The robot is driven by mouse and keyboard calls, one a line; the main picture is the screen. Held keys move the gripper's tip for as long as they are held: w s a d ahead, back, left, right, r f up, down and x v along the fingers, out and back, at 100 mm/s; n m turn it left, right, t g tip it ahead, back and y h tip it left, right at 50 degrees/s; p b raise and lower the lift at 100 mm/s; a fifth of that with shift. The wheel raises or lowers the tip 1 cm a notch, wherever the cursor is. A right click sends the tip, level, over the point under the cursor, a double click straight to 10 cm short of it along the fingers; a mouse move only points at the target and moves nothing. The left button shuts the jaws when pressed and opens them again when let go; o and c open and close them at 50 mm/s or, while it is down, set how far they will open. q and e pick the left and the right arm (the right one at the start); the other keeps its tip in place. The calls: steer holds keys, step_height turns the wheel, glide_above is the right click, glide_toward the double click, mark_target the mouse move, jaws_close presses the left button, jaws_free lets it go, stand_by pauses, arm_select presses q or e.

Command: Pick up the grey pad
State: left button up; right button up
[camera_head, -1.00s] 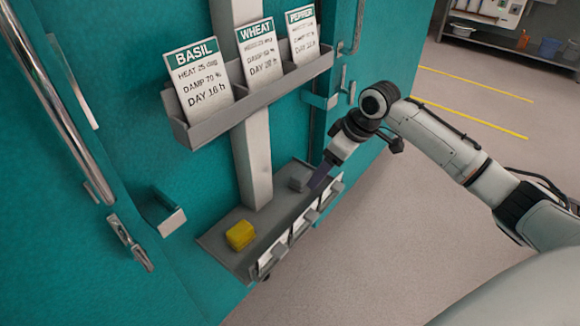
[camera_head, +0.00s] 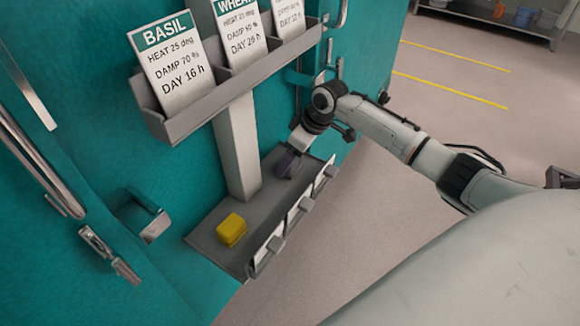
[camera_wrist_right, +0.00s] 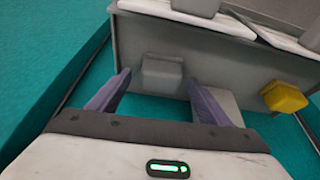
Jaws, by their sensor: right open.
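The grey pad (camera_wrist_right: 163,73) is a small block on the grey shelf (camera_wrist_right: 222,62), seen in the right wrist view. My right gripper (camera_wrist_right: 158,79) is open, its two purple fingers spread to the left and right of the pad with gaps on both sides. I cannot tell how deep the fingertips reach along it. In the head view my right gripper (camera_head: 289,164) is over the far end of the shelf (camera_head: 252,197), and it largely or fully hides the pad. My left gripper is not in view.
A yellow block (camera_head: 231,229) sits on the shelf's near end. White cards (camera_head: 304,205) line its front edge. A grey post (camera_head: 237,150) rises behind it to a rack (camera_head: 222,92) of labelled cards. A door handle (camera_head: 110,254) is at left. Open floor lies right.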

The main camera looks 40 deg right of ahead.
steer(key=shift+w+f, duration=0.15)
steer(key=shift+f, duration=0.25)
steer(key=c, duration=1.1)
steer(key=shift+r, duration=0.15)
steer(key=shift+c, duration=0.2)
steer(key=shift+r, duration=0.25)
step_height(320, 180, up, 11)
steer(key=p, duration=0.2)
steer(key=s+d+p, duration=0.1)
steer(key=s+d, duration=0.2)
steer(key=s, duration=0.6)
steer(key=s+d, duration=0.4)
steer(key=s, duration=0.5)
steer(key=shift+s+d+p, duration=0.2)
steer(key=shift+d+p, duration=0.05)
steer(key=shift+p, duration=0.15)
